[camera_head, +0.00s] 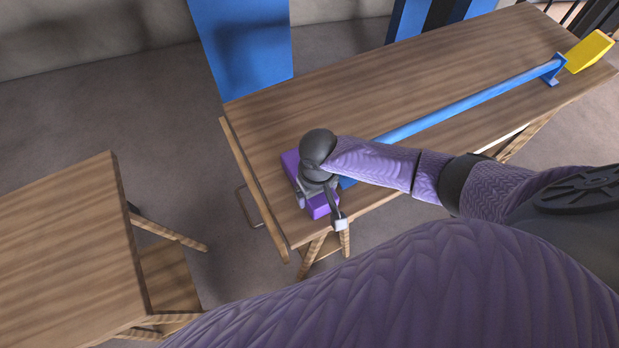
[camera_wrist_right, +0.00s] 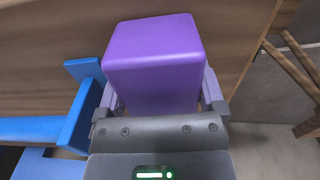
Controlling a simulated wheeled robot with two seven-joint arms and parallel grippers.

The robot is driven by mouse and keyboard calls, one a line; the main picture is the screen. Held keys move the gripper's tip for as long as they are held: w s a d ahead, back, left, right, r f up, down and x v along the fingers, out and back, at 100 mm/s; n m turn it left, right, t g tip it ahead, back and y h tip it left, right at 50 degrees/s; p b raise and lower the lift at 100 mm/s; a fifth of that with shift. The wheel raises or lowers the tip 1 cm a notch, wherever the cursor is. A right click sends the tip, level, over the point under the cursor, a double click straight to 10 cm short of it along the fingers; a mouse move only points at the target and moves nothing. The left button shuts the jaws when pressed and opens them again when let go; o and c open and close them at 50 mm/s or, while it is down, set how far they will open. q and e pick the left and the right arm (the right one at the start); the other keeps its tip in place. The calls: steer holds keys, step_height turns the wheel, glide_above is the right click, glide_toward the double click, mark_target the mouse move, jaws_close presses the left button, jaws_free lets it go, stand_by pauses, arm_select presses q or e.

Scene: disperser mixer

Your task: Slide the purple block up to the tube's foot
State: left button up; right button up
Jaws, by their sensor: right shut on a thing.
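The purple block (camera_head: 319,208) lies on the wooden table near its left end, partly covered by my right gripper (camera_head: 316,194). In the right wrist view the block (camera_wrist_right: 155,62) sits between the two fingers, which are shut on it. The long blue tube (camera_head: 470,98) runs along the table toward the far right. Its near foot (camera_head: 347,183) is partly hidden by my forearm. In the right wrist view the blue foot (camera_wrist_right: 82,108) is close beside the block, with a finger by the narrow space between them. My left gripper is not in view.
A yellow block (camera_head: 588,51) stands at the tube's far end. The table (camera_head: 262,115) has a raised wooden strip (camera_head: 253,185) along its left end, close to the block. A second wooden table (camera_head: 65,235) stands at the left. A blue panel (camera_head: 243,50) is behind.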

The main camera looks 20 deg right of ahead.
steer(key=shift+d+p, duration=0.35)
steer(key=shift+d, duration=1.5)
steer(key=o, duration=1.2)
step_height(320, 180, up, 10)
steer(key=p, duration=0.4)
steer(key=shift+s, duration=0.1)
